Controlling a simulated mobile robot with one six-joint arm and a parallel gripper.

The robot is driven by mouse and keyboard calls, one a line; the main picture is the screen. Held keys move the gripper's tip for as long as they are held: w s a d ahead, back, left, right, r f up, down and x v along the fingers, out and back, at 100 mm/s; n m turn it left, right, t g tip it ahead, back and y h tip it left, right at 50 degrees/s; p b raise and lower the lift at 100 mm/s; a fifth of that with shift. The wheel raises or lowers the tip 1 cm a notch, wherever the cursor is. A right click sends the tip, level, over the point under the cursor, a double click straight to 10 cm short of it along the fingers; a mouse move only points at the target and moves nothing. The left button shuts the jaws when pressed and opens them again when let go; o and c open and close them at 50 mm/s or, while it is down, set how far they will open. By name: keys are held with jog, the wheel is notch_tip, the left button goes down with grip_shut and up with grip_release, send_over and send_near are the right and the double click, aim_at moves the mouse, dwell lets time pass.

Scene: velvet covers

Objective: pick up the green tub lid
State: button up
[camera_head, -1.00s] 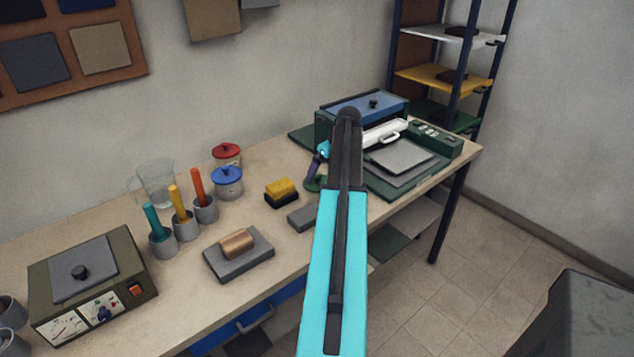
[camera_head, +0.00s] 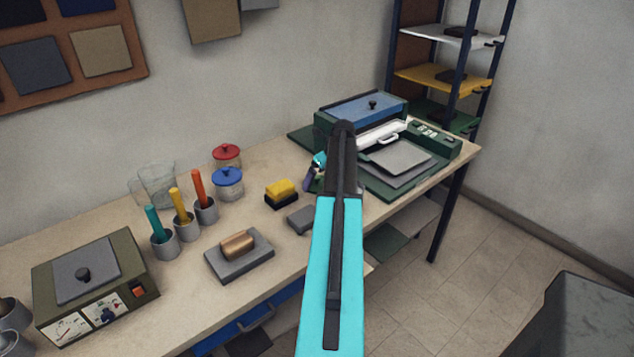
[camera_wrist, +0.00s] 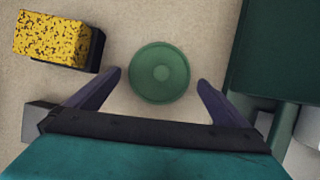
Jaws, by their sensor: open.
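My gripper (camera_wrist: 160,82) is open and empty, with one purple finger on each side of the lid and bench showing between. In the head view my gripper (camera_head: 312,178) is partly hidden behind my arm, and the lid is hidden there or too small to make out.
A yellow and black sponge block (camera_wrist: 52,40) lies left of the lid, and a grey block (camera_wrist: 36,120) is near the left finger. The green press (camera_wrist: 280,50) stands close on the right. Jars with red (camera_head: 227,153) and blue (camera_head: 228,178) lids stand farther left.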

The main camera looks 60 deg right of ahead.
aim_at(320, 185)
jog(key=shift+w+f, duration=0.25)
jog(key=shift+f, duration=0.2)
jog(key=shift+c, duration=0.4)
jog(key=c, duration=0.9)
jog(key=shift+o, duration=0.2)
jog(key=shift+r, duration=0.1)
notch_tip(320, 185, up, 10)
jog(key=b, duration=0.2)
dwell(0.4)
